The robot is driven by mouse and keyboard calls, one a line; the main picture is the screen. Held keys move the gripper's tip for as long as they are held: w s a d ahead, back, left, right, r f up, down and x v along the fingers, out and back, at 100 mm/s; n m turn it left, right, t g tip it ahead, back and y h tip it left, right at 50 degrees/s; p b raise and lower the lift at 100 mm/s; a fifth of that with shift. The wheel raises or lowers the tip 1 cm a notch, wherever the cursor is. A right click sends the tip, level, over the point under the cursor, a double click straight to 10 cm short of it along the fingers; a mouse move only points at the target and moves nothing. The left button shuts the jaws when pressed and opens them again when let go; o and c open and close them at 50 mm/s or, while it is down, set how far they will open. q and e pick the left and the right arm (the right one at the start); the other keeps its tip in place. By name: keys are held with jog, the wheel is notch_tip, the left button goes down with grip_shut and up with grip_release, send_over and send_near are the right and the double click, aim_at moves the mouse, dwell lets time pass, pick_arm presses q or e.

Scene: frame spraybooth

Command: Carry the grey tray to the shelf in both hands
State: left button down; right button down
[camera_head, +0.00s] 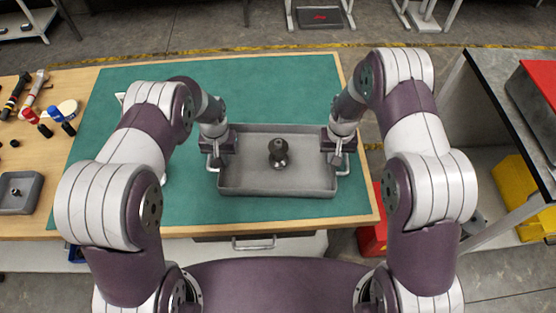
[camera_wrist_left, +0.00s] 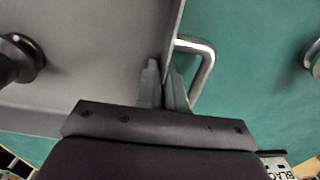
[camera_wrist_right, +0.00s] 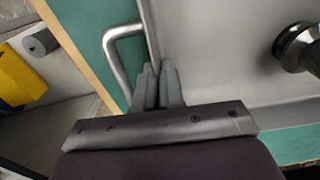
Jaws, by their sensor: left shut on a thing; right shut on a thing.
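The grey tray (camera_head: 236,180) is over the green mat (camera_head: 270,90), in the middle of the head view. It is shallow, with a metal loop handle at each end. A dark knob-shaped part (camera_head: 278,153) stands inside it. My left gripper (camera_head: 214,160) is shut on the tray's left end wall, beside the handle (camera_wrist_left: 204,70). My right gripper (camera_head: 338,157) is shut on the right end wall, beside the other handle (camera_wrist_right: 116,50). The tray looks level. I cannot tell whether its underside touches the mat.
A grey-topped stand (camera_head: 490,75) at the right, perhaps the shelf, carries a red-lidded box (camera_head: 540,88). Yellow (camera_head: 515,190) and red (camera_head: 372,236) bins sit low at the right. Tools and a small grey box (camera_head: 18,190) lie on the wooden tabletop at the left.

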pick_arm(q)
jog(key=shift+r, duration=0.1)
pick_arm(e)
jog(key=shift+r, duration=0.1)
